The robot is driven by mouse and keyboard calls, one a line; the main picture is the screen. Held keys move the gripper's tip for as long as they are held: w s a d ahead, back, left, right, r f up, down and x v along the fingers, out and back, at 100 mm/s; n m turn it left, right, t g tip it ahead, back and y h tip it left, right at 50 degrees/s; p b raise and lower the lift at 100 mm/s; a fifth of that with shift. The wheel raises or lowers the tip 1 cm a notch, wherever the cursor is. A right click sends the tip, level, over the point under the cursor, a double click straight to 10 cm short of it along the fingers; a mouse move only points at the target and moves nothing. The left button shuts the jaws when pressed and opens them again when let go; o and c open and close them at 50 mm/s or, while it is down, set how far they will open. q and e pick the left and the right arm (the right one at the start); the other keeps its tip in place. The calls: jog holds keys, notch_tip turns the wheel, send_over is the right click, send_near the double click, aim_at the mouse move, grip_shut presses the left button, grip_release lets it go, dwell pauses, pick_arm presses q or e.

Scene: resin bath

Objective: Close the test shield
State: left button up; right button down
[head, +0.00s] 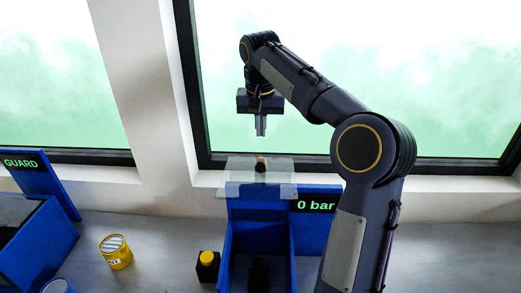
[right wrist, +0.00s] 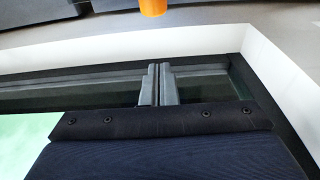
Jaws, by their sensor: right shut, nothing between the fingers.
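The test shield (head: 240,183) is a clear panel at the back of a blue test box (head: 226,262). It stands raised, and the front of the box is uncovered. A small dark and orange-brown knob (head: 261,164) shows at the shield's upper middle. My right gripper (head: 261,130) is above the shield, pointing down, shut and empty, apart from the knob. In the right wrist view its fingers (right wrist: 158,86) are together, and an orange piece (right wrist: 153,7) shows at the top edge. My left gripper is not in view.
A "0 bar" display (head: 315,206) stands right of the shield. A yellow-topped black button box (head: 208,266) is left of the test box. A yellow can (head: 116,252) and a blue bin with a "GUARD" sign (head: 21,163) are farther left. A window (head: 420,70) is behind.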

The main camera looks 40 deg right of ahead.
notch_tip(320, 180, down, 5)
jog(key=s+a+p, duration=0.1)
jog(key=s, duration=0.1)
jog(key=shift+s+a+f, duration=0.15)
jog(key=shift+a+f, duration=0.05)
jog(key=shift+a, duration=0.2)
